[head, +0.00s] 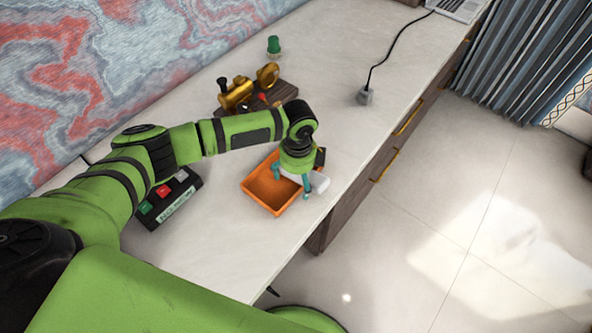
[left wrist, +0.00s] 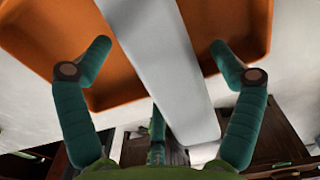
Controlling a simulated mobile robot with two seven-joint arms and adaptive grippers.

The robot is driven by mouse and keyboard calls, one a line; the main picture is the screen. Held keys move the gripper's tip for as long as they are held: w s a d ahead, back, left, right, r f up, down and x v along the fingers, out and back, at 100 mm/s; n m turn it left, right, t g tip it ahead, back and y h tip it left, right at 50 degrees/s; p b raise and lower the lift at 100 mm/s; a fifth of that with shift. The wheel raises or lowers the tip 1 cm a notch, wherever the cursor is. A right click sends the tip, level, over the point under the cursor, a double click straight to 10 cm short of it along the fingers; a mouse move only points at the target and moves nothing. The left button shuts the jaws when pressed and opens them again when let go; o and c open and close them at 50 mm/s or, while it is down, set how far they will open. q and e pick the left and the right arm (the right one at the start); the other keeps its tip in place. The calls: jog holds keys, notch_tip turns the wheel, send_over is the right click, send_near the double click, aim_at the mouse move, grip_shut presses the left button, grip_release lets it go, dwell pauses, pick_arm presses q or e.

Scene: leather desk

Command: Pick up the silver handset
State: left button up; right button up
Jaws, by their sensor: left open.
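The silver handset (head: 319,184) is a pale grey bar by the right rim of the orange tray (head: 264,190). In the left wrist view the handset (left wrist: 160,60) runs lengthwise through the middle, over the orange tray (left wrist: 110,90). My left gripper (head: 292,188) is above the tray, pointing down, with its teal fingers apart. In the left wrist view the fingers of my left gripper (left wrist: 158,62) stand on either side of the handset, with a gap on each side. Part of the handset is hidden by the gripper in the head view. My right gripper is not in view.
A black box with coloured buttons (head: 162,200) lies left of the tray. A brass device on a dark wooden base (head: 280,95) and a green-topped object (head: 273,46) stand behind. A grey plug with a black cable (head: 364,96) is farther right. The desk's front edge is close to the tray.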

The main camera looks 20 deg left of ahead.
pick_arm(q)
jog(key=c, duration=1.4)
jog(key=shift+r, duration=0.1)
